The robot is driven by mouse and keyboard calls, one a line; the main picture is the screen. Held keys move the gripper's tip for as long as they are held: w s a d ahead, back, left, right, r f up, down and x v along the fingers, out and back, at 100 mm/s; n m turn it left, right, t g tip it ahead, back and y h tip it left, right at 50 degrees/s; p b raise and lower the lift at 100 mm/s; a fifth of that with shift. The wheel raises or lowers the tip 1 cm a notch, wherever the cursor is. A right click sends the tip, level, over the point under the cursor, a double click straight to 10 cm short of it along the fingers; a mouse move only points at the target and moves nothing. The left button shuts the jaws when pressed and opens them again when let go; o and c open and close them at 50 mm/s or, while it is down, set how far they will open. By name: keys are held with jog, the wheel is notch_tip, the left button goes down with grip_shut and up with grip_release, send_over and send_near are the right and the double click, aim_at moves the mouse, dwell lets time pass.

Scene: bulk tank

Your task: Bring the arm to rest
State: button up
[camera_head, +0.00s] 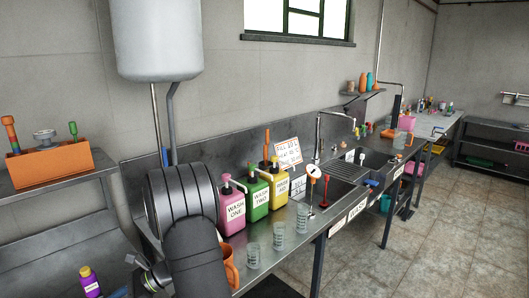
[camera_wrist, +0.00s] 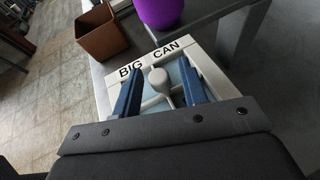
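My gripper (camera_wrist: 160,92) shows in the wrist view with two blue fingers set well apart. It is open, with a gap on both sides of a pale round knob (camera_wrist: 158,77) that appears between the fingers. The knob belongs to a white frame labelled BIG CAN (camera_wrist: 211,72); I cannot tell how far below the fingers it lies. In the head view my dark arm (camera_head: 182,205) rises at the lower left, in front of the bench. My gripper's fingers cannot be made out in that view.
A brown open box (camera_wrist: 102,33) and a purple object (camera_wrist: 158,10) lie beyond the frame. In the head view, pink (camera_head: 232,208), green (camera_head: 256,195) and yellow (camera_head: 278,187) wash bottles stand right of my arm, near several clear beakers (camera_head: 278,236) and an orange mug (camera_head: 231,266).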

jog(key=x, duration=0.2)
jog(key=shift+s+a+f, duration=0.15)
jog(key=shift+a, duration=0.05)
jog(key=shift+d, duration=0.1)
